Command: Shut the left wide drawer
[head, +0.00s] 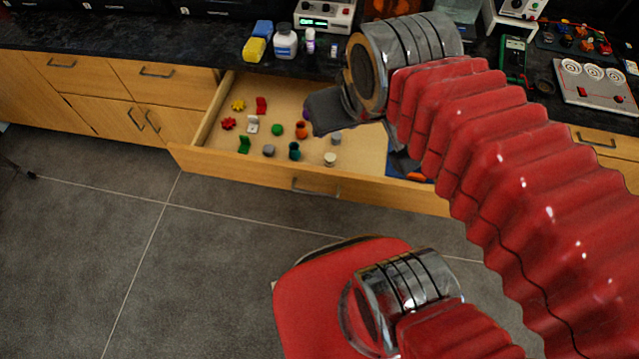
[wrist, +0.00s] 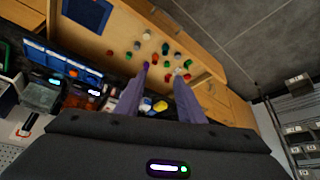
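The wide wooden drawer (head: 240,169) stands pulled out from the bench in the head view, with small coloured parts spread inside. Its metal handle (head: 315,188) is on the outer face of the front panel. The drawer (wrist: 122,22) also shows in the wrist view. My gripper (wrist: 161,70) has its two fingers spread, with nothing held between them. In the head view it appears over the drawer's interior, and my arm hides the drawer's right part. I cannot tell how high the gripper is above it.
The black worktop (head: 130,52) carries a white bottle (head: 285,44), a yellow sponge (head: 254,49) and instruments. Closed drawers (head: 157,75) lie to the left. The grey floor (head: 110,250) in front is clear. A shelf rack (wrist: 298,110) shows in the wrist view.

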